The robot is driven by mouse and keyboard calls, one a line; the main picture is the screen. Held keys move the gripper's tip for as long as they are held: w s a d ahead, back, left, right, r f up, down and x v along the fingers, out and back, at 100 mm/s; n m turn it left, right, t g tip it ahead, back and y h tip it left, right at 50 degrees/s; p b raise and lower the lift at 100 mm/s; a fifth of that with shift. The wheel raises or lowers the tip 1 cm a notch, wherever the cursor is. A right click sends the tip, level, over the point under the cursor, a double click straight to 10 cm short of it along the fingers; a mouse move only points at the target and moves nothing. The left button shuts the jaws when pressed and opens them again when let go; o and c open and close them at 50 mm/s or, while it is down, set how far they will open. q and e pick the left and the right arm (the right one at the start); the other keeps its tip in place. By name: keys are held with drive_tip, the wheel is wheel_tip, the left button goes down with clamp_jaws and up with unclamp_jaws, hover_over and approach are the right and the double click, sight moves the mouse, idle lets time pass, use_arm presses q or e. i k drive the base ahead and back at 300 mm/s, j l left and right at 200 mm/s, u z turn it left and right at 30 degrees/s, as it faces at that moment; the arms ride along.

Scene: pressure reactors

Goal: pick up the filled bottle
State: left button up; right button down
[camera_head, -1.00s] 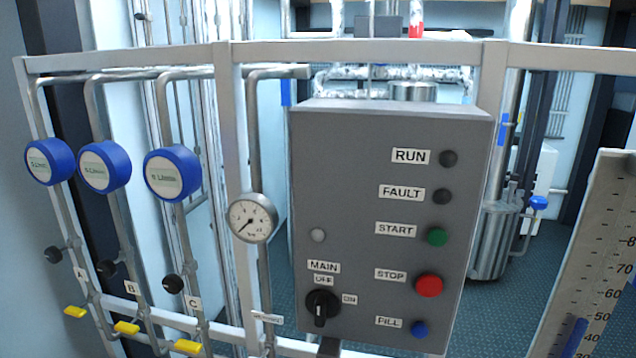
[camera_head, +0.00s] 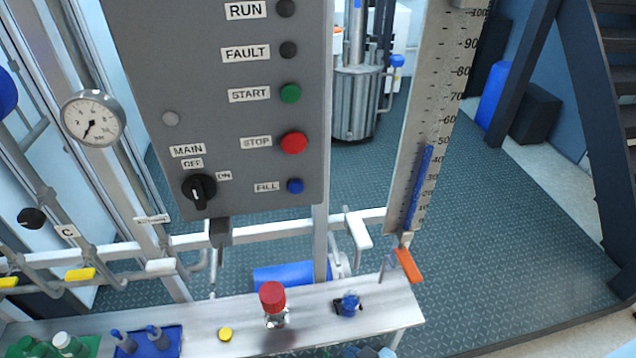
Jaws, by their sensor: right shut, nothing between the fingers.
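A small clear bottle with a red cap (camera_head: 273,298) stands upright on the metal bench (camera_head: 235,312), near its middle. Its body is small in view and I cannot tell how full it is. What looks like the tip of my right gripper (camera_head: 368,352) shows at the bottom edge, below and right of the bottle and apart from it. It is shut and empty, mostly cut off by the frame. My left gripper is not in view.
A yellow cap (camera_head: 225,334) lies left of the bottle, and a blue knob on a black base (camera_head: 347,304) sits to its right. The control panel (camera_head: 225,130) hangs behind.

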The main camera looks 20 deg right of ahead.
sight(351, 301)
drive_tip(key=l+z, duration=0.1)
drive_tip(key=z, duration=0.85)
drive_tip(key=k+l, duration=0.05)
